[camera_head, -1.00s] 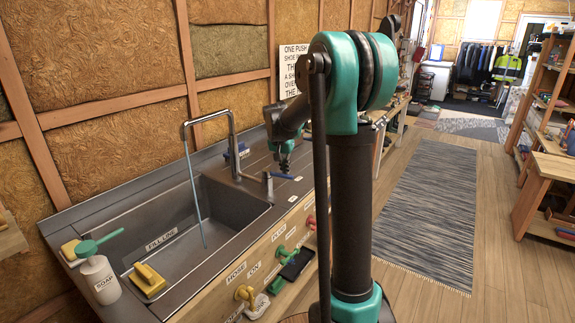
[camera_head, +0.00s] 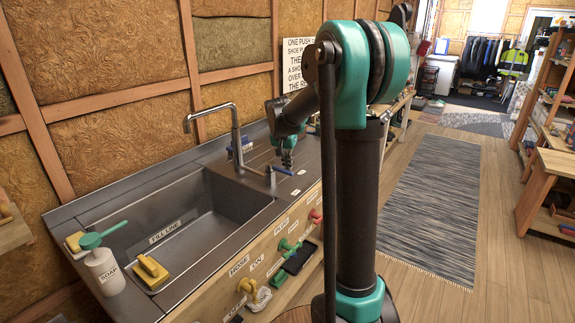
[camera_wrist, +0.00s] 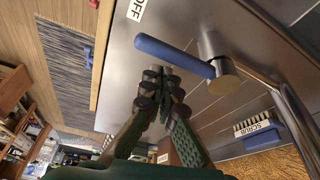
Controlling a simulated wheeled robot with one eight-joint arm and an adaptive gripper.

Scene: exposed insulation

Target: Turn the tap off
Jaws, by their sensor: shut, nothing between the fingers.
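The tap is a grey spout (camera_head: 236,135) arching over the sink (camera_head: 190,220), and no water stream shows from it now. Its blue lever (camera_head: 281,170) sits on a short metal post (camera_head: 271,178) to the right of the spout. In the wrist view the blue lever (camera_wrist: 172,54) points left from the post (camera_wrist: 222,78), towards a label reading OFF (camera_wrist: 138,8). My gripper (camera_wrist: 162,76) is shut and empty, its fingertips close beside the lever; whether they touch it I cannot tell. In the head view my gripper (camera_head: 287,160) is small beside the lever.
A soap bottle (camera_head: 104,270) and yellow sponges (camera_head: 151,270) stand around the sink's left side. A scrub brush (camera_wrist: 256,128) lies behind the tap. Coloured knobs (camera_head: 247,287) stick out from the counter's front. The floor by the rug (camera_head: 430,210) is open.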

